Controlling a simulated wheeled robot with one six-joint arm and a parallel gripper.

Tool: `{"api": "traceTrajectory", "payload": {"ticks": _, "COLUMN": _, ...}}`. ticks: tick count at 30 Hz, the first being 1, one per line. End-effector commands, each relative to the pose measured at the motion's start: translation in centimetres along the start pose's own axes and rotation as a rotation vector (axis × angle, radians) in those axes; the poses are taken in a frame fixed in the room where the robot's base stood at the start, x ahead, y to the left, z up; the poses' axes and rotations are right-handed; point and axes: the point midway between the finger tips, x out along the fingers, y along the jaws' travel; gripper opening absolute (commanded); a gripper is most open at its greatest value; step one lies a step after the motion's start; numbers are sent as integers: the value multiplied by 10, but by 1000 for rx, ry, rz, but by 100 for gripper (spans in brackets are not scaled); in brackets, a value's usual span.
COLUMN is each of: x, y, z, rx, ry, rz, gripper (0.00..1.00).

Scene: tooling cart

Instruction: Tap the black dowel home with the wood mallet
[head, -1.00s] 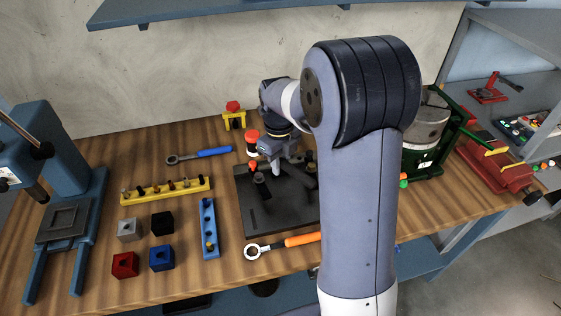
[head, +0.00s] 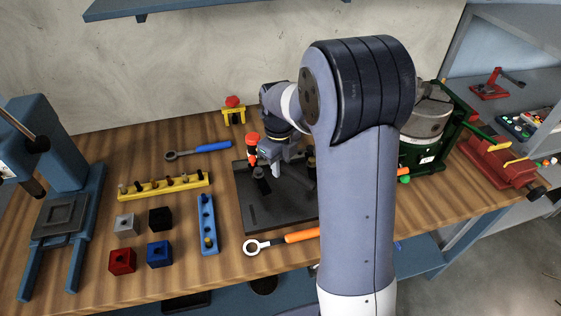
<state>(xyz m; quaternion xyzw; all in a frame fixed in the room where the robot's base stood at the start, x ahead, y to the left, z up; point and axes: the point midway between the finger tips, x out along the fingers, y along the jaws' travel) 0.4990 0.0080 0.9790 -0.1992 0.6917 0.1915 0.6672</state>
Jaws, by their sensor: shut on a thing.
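My gripper (head: 268,160) is over the black fixture plate (head: 262,218) in the middle of the bench, pointing down. It is shut on what looks like the wood mallet (head: 252,140), a small piece with red-orange ends and a paler band, at the gripper's left side. The mallet's handle is mostly hidden by the gripper. A dark upright piece (head: 263,184) stands on the plate just below the gripper; I cannot tell whether it is the black dowel or a part of the fixture. My arm hides the plate's right side.
Left of the plate are a yellow rack (head: 165,186) with several pegs, a blue rack (head: 208,228), and grey, black, red and blue blocks. A blue-handled tool (head: 200,150) lies behind, an orange-handled ring tool (head: 290,238) in front. A blue press (head: 60,185) stands left, a red vise (head: 500,165) right.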

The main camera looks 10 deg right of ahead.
Motion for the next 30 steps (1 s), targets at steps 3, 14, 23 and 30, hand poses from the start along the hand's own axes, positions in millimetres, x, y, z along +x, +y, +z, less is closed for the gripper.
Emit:
{"api": "traceTrajectory", "payload": {"ticks": 3, "x": 15, "y": 0, "z": 1, "rx": 0, "ry": -1, "rz": 0, "gripper": 0}}
{"api": "traceTrajectory", "payload": {"ticks": 14, "x": -10, "y": 0, "z": 0, "rx": 0, "ry": -2, "rz": -1, "gripper": 0}}
{"api": "traceTrajectory", "payload": {"ticks": 23, "x": -27, "y": 0, "z": -1, "rx": 0, "ry": -1, "rz": -1, "gripper": 0}}
{"api": "traceTrajectory", "payload": {"ticks": 30, "x": -32, "y": 0, "z": -1, "rx": 0, "ry": -1, "rz": -1, "gripper": 0}}
